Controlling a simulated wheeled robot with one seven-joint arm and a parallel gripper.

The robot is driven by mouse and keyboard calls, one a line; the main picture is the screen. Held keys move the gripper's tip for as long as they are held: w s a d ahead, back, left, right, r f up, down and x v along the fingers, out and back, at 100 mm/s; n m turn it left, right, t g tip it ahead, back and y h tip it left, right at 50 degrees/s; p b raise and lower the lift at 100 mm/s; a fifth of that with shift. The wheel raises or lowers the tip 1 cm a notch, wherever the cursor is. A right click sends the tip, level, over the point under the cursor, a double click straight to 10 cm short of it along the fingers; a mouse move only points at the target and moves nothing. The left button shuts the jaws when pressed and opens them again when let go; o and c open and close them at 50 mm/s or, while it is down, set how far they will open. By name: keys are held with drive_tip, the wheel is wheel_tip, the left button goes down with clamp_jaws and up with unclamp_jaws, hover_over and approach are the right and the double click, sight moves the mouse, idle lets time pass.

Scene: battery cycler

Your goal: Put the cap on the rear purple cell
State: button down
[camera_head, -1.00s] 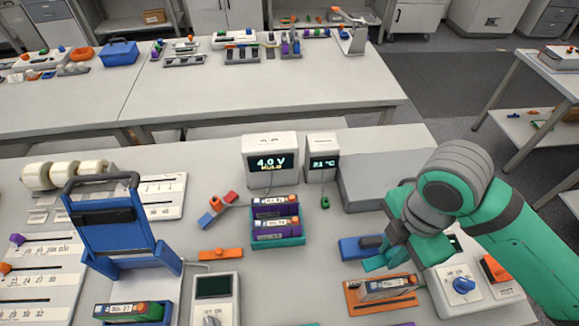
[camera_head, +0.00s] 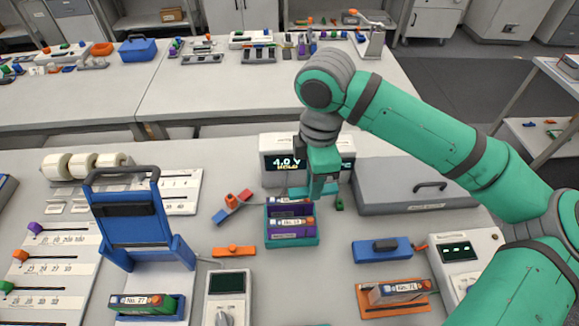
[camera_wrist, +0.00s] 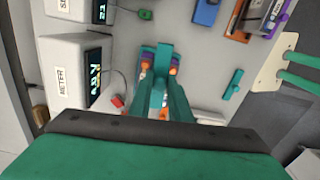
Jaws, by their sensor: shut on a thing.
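Two purple cells lie side by side in a teal holder (camera_head: 292,243) at mid-table. The rear purple cell (camera_head: 286,205) is partly covered by my arm's end; the front purple cell (camera_head: 288,229) shows its white label and an orange-red end. My gripper (camera_head: 316,194) is low over the right end of the rear cell. In the wrist view the fingers (camera_wrist: 158,80) come together over the holder, with orange cell parts on both sides.
A meter reading 4.0 V (camera_head: 282,162) stands close behind the holder. A grey lidded case (camera_head: 415,190) is to its right, a blue block (camera_head: 382,250) to the front right. An orange bar (camera_head: 234,250) and a red-blue piece (camera_head: 231,207) lie left. A blue stand (camera_head: 140,250) is farther left.

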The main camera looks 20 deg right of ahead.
sight(291, 189)
drive_tip(key=w+a+r+m, duration=0.1)
drive_tip(key=w+a+r, duration=0.1)
drive_tip(key=w+a, duration=0.2)
drive_tip(key=shift+w+d+f, duration=0.1)
drive_tip(key=shift+w+f, duration=0.05)
drive_tip(key=shift+f, duration=3.4)
drive_tip(key=shift+w+f, duration=0.15)
drive_tip(key=shift+f, duration=0.2)
drive_tip(key=shift+s, duration=0.2)
drive_tip(key=shift+w, duration=0.1)
drive_tip(key=shift+f, duration=0.6)
